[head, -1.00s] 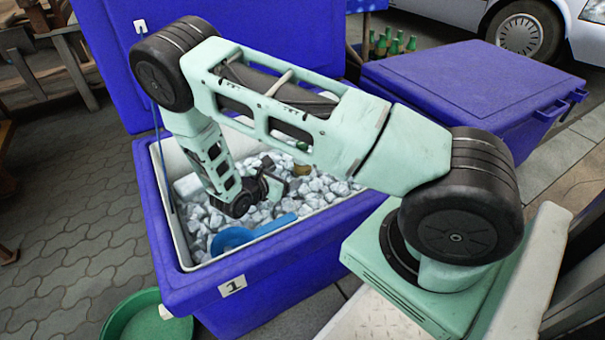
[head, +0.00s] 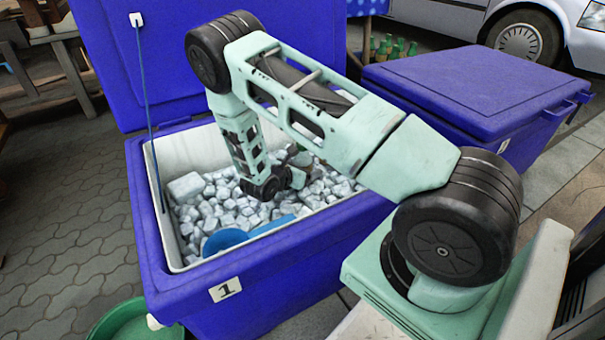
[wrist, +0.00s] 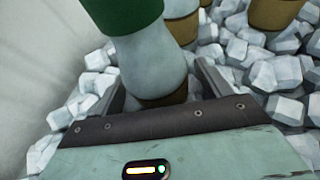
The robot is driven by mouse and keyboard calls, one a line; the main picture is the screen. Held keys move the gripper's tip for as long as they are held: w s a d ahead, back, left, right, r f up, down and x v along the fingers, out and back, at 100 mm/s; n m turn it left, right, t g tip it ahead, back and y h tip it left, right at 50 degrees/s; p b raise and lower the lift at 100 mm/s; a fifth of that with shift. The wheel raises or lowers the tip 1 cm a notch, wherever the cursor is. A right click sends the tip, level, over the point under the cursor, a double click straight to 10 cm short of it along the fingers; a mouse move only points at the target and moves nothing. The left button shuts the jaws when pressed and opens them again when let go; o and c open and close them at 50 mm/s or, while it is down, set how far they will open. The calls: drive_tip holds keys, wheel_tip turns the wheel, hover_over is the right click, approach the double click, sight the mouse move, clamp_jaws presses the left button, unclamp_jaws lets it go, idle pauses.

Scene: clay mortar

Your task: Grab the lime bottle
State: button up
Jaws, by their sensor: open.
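In the wrist view, a pale bottle (wrist: 150,62) with a wide green band at the top of the picture and a brown end stands between the two fingers of my open gripper (wrist: 160,72). I cannot confirm from its colours that it is the lime bottle. Its brown end sits low between the fingers, near the palm bar, with ice around it. The fingers flank it, and no firm grip shows. In the head view, my gripper (head: 290,179) is down in the ice of the open blue cooler (head: 250,266), and my arm hides most of the bottles.
More bottles with brown ends (wrist: 275,12) stand just beyond in the ice. The pale cooler wall (wrist: 40,60) is close on the left of the wrist view. A blue scoop (head: 228,240) lies on the ice near the front. The raised lid (head: 105,60) stands behind.

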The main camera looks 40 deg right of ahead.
drive_tip(key=c, duration=1.3)
drive_tip(key=shift+r, duration=0.15)
